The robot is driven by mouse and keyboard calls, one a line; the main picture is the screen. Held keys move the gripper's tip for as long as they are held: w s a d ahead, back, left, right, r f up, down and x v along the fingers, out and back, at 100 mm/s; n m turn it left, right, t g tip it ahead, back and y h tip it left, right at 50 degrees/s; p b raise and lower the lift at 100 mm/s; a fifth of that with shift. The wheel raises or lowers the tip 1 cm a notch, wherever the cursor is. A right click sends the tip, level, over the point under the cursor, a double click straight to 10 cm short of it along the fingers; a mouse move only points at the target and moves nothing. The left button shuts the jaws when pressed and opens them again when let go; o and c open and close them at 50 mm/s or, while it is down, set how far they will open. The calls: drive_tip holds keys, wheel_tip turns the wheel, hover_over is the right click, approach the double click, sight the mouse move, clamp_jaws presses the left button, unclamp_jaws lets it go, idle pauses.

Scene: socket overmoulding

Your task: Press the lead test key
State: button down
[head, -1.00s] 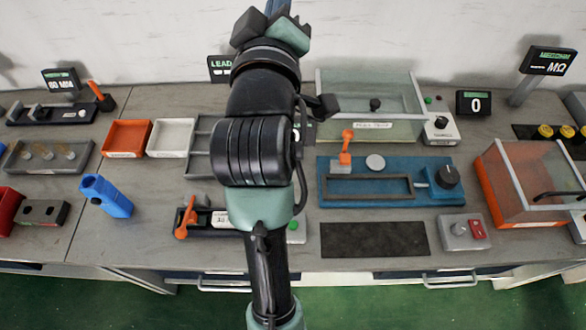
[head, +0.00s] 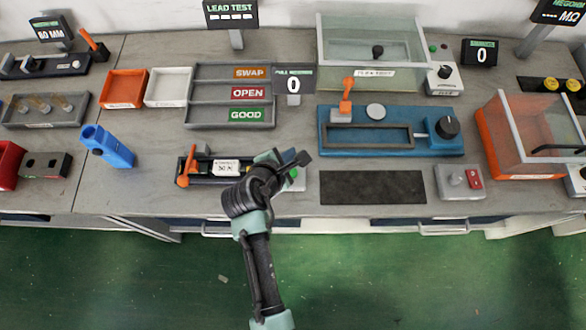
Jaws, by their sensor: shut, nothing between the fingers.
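The lead test display (head: 230,14) stands at the back and shows dashes. A black fixture (head: 192,166) with an orange lever (head: 186,180) and a white label (head: 226,168) lies at the front of the bench. A green button (head: 293,174) sits on a small light box at its right end and looks like the key, though I read no label on it. My gripper (head: 284,162) is shut and empty, over the fixture's right end, close to the button. My wrist hides its fingertips and part of the box, so I cannot tell whether they touch.
A grey three-slot tray marked SWAP, OPEN and GOOD (head: 190,97) lies behind. A blue fixture (head: 390,112) and a dark mat (head: 372,187) lie to the right. A blue upright tool (head: 108,147) stands left. A pull-force display (head: 293,84) stands behind my gripper.

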drive_tip(key=b, duration=0.8)
hover_over(294, 168)
drive_tip(key=s+a, duration=0.1)
drive_tip(key=s, duration=0.1)
wheel_tip(294, 168, down, 8)
drive_tip(key=shift+s+r, duration=0.1)
drive_tip(key=shift+r, duration=0.15)
drive_tip(key=shift+f+b, duration=0.4)
drive_tip(key=shift+f, duration=0.2)
drive_tip(key=shift+f, duration=0.1)
idle(0.8)
drive_tip(key=shift+f, duration=0.3)
drive_tip(key=shift+f+b, duration=0.3)
drive_tip(key=shift+f, duration=0.25)
idle(0.8)
drive_tip(key=shift+r, duration=0.15)
drive_tip(key=shift+r+p, duration=0.8)
drive_tip(key=shift+p, duration=0.3)
